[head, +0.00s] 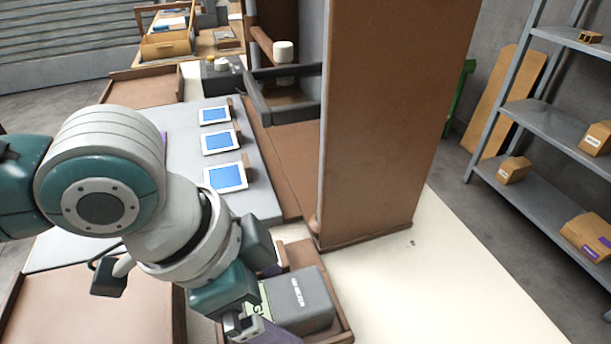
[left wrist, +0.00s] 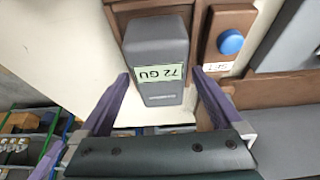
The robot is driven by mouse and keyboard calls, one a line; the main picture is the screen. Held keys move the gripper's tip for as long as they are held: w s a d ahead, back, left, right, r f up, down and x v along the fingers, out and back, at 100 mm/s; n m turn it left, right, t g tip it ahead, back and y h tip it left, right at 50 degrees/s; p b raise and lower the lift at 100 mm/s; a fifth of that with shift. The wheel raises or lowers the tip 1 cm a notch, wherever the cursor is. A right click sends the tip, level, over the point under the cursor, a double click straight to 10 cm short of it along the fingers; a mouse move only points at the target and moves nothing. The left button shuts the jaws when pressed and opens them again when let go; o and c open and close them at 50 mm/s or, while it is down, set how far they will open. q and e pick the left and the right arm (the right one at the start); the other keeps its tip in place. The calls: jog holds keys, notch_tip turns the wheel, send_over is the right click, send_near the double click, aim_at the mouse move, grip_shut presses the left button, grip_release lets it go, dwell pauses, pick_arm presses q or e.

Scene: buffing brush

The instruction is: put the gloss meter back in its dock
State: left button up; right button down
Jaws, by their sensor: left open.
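The gloss meter (head: 300,302) is a dark grey block with white lettering on its side. In the head view it sits at a brown wooden tray-like holder (head: 347,336), probably the dock. In the left wrist view the gloss meter (left wrist: 157,38) shows a pale green display reading "72 GU", upside down, with brown wood (left wrist: 122,8) behind its far end. My left gripper (left wrist: 160,78) is open, its purple fingers on either side of the meter's near end, with visible gaps. In the head view my left gripper (head: 250,326) is beside the meter, partly cut off. My right gripper is not in view.
A blue button (left wrist: 230,41) on a brown block stands close beside the meter. A tall brown panel (head: 385,120) rises behind the holder. Three blue-screened tablets (head: 225,177) lie on a grey board. Shelves with boxes (head: 515,170) stand right. The cream surface (head: 450,270) is mostly clear.

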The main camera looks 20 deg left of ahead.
pick_arm(q)
jog(key=p+v, duration=0.2)
jog(key=v, duration=0.8)
jog(key=shift+a+r, duration=0.1)
jog(key=shift+r, duration=0.1)
jog(key=s+d+r+n+t, duration=0.1)
jog(key=s+d, duration=0.1)
jog(key=d, duration=0.2)
jog(key=s+a+f+n+y, duration=0.3)
jog(key=s+a+n, duration=0.5)
jog(key=a, duration=0.2)
jog(key=shift+f+y, duration=0.25)
jog(key=shift+y, duration=0.05)
